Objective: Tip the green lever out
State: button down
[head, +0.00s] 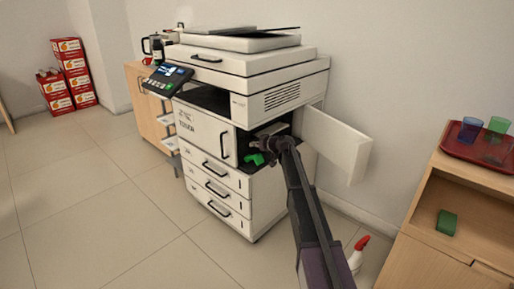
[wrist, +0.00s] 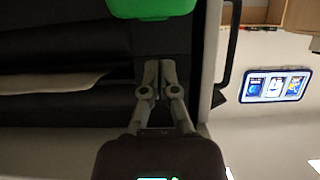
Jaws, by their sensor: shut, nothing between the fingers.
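The green lever (head: 254,158) sits at the open compartment of the white printer (head: 215,135), low in the opening. In the wrist view the green lever (wrist: 152,8) is at the top edge, partly cut off by the frame. My gripper (wrist: 158,68) has its fingers together with nothing between them, and the fingertips stop short of the lever with a dark gap between. In the head view my gripper (head: 268,142) is at the compartment opening, right beside the lever. My arm hides part of the opening.
The printer's side door (head: 332,143) stands open to the right. A pale sheet-like edge (wrist: 60,82) shows in the dark interior. A wooden shelf (head: 440,245) with a red tray (head: 462,150) stands at right. A white bottle with a red top (head: 357,255) is on the floor.

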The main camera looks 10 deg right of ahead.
aim_at(256, 155)
jog(key=shift+s+d+f+b, duration=0.35)
jog(key=shift+s+f+b, duration=0.1)
jog(key=shift+f, duration=0.15)
jog(key=shift+s+d+f+b, duration=0.35)
jog(key=shift+s+f+b, duration=0.05)
jog(key=shift+f, duration=0.15)
jog(key=shift+s+d+f+b, duration=0.25)
jog(key=shift+s+f+b, duration=0.1)
jog(key=shift+f+b, duration=0.25)
jog(key=shift+s+d+f, duration=0.1)
jog(key=shift+s+d, duration=0.1)
jog(key=shift+s, duration=0.15)
jog(key=shift+d+r, duration=0.1)
jog(key=shift+r, duration=0.25)
jog(key=shift+r+p, duration=0.3)
jog(key=shift+p, duration=0.25)
jog(key=shift+w+r, duration=0.1)
jog(key=shift+w, duration=0.05)
